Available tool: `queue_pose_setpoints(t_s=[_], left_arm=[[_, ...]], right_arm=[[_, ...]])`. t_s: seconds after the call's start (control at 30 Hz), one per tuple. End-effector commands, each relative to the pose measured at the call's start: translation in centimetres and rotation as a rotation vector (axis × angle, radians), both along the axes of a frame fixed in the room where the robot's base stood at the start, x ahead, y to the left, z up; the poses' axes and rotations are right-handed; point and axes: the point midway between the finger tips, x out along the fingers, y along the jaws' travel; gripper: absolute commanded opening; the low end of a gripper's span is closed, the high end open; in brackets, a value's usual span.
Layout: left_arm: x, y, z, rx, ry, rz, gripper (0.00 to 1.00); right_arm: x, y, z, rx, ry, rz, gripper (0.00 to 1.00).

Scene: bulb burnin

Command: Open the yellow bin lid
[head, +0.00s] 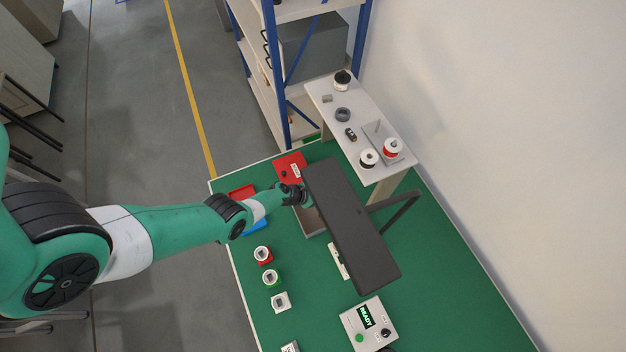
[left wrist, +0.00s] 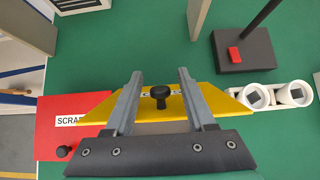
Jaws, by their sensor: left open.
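The yellow bin lid (left wrist: 222,104) lies below my left gripper in the left wrist view, with a black knob (left wrist: 160,92) at its middle. My left gripper (left wrist: 160,74) is open, its two grey fingers on either side of the knob with gaps. Whether the fingertips are down at knob height I cannot tell. In the head view my left gripper (head: 303,196) is at the edge of a dark overhead panel (head: 352,232), which hides the yellow lid there. My right gripper is in neither view.
A red lid labelled "SCRA…" (left wrist: 85,148) lies left of the yellow one. A dark base with a red switch (left wrist: 236,54) stands at the upper right. A white holder (left wrist: 272,96) is to the right. Several sockets, one red (head: 263,255), stand nearer in the head view.

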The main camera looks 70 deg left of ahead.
Motion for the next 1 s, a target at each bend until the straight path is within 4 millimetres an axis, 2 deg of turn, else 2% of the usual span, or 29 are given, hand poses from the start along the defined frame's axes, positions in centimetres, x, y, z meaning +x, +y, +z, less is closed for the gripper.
queue_pose_setpoints(t_s=[0.03,0.23,0.27,0.33,0.67,0.97,1.0], left_arm=[[-0.9,0.1,2.1,0.0,0.001,0.003,0.55],[-4.5,0.0,5.8,-0.001,0.003,0.004,0.55],[-4.3,0.0,4.5,0.001,-0.006,-0.002,0.55],[-4.4,-0.1,4.6,-0.001,-0.013,-0.008,0.55],[-5.9,0.0,6.0,0.001,-0.001,-0.001,0.55],[-6.0,0.0,6.2,0.001,0.002,0.001,0.55],[-6.0,0.0,6.2,0.001,0.002,0.001,0.52]], right_arm=[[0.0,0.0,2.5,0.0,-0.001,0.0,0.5],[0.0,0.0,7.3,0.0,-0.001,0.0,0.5],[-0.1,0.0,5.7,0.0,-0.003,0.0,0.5],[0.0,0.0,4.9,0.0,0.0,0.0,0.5],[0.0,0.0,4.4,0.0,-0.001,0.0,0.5],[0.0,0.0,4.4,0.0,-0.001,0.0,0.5],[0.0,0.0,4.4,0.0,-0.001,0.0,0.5]])
